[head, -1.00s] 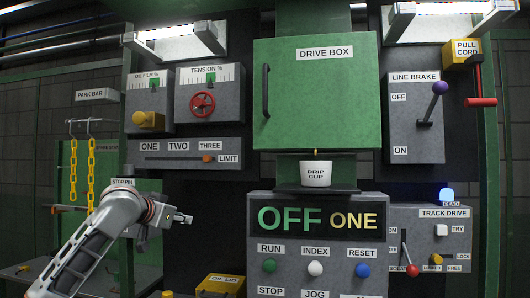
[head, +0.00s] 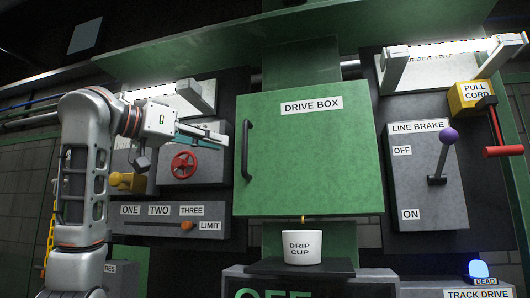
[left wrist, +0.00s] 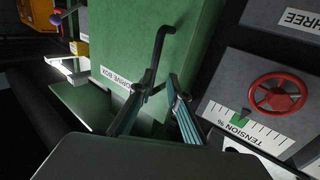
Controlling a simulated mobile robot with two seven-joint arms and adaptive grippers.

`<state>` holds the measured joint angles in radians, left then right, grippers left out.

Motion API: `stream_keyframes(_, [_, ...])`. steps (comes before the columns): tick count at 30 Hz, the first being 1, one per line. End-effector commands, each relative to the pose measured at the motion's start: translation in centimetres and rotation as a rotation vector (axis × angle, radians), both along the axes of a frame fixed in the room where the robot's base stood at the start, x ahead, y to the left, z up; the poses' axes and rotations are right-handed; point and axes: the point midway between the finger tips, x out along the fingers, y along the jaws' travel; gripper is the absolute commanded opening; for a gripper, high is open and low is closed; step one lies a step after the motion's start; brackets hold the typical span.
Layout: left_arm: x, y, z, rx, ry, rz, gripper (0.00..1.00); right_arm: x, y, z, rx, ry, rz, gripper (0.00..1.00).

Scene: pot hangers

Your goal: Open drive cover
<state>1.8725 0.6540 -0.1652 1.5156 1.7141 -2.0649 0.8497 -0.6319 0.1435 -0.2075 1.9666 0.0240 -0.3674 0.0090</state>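The green drive box cover (head: 310,165), labelled DRIVE BOX, is closed flat in the head view. Its black vertical handle (head: 247,150) is on the left edge. My left gripper (head: 222,137) is just left of the handle, fingers pointing right towards it. In the left wrist view the cover (left wrist: 190,45) and the handle (left wrist: 155,55) show beyond the gripper (left wrist: 160,80). The two fingers are spread apart, with the handle close to their tips. I cannot tell whether they touch it. My right gripper is not in view.
The red tension wheel (head: 184,165) and yellow knob (head: 128,182) are near my left arm. A white drip cup (head: 302,247) stands on a shelf under the cover. The line brake lever (head: 442,160) and pull cord (head: 495,130) are at right. A lamp (head: 200,96) hangs above the gripper.

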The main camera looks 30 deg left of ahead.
Motion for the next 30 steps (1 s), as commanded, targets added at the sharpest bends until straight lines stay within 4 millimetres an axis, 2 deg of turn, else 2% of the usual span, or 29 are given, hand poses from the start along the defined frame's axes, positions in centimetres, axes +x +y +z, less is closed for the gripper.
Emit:
stream_keyframes(4, [0.0,-1.0,0.4,0.005,-0.003,-0.018,0.17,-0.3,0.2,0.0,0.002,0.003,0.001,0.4])
stream_keyframes(7, [0.8,-1.5,0.4,0.006,-0.003,-0.02,0.17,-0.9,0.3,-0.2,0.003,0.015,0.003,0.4])
stream_keyframes(13, [3.6,-2.5,0.4,0.006,-0.001,-0.021,0.17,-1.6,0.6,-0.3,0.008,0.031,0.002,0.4])
stream_keyframes(21, [6.6,-3.5,0.4,0.004,-0.004,-0.019,0.17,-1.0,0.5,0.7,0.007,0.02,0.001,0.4])
stream_keyframes(30, [7.2,-3.7,0.3,0.006,-0.003,-0.016,0.17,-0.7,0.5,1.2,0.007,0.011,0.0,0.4])
